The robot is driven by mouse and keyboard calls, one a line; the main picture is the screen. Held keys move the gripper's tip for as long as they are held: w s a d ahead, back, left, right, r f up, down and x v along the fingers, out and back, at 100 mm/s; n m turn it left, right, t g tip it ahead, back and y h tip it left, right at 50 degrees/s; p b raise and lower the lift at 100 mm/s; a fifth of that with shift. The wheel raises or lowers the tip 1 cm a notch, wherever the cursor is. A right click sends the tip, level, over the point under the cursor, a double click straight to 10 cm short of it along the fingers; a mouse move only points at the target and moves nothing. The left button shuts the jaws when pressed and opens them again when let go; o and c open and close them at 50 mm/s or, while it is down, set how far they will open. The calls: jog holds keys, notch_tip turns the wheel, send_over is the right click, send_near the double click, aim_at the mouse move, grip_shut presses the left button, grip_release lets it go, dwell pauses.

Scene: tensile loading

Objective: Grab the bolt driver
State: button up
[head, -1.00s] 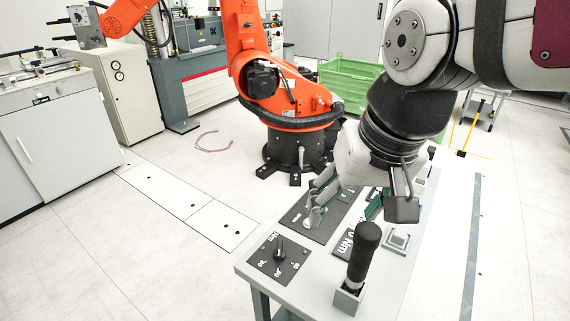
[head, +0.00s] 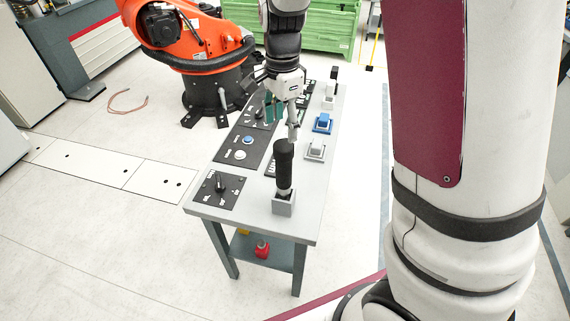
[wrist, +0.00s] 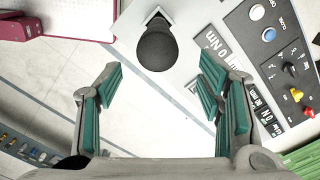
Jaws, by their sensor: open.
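The bolt driver appears to be the tool with the thick black handle (head: 284,164). It stands upright in a small grey square holder (head: 284,205) near the front of the table. In the wrist view the rounded black handle end (wrist: 157,46) shows at top centre, beyond and between the fingertips. My gripper (head: 281,118) is open and empty, just behind the handle in the head view. Its teal-padded fingers (wrist: 160,72) are spread wide on both sides of the wrist view. I see no contact with the handle.
The grey table (head: 245,213) carries black panels with knobs and buttons left of the tool. A grey block (head: 316,150) and a blue-topped block (head: 323,123) stand to its right. An orange robot (head: 180,30) stands behind. The floor at left is open.

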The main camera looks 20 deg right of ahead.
jog(key=p, duration=0.1)
send_near(284, 179)
jog(key=f, duration=0.2)
jog(key=w+f, duration=0.1)
jog(key=f, duration=0.1)
jog(key=w+f, duration=0.1)
jog(key=f, duration=0.1)
jog(key=shift+w+d, duration=0.1)
jog(key=shift+d, duration=0.25)
jog(key=shift+r, duration=0.1)
grip_shut()
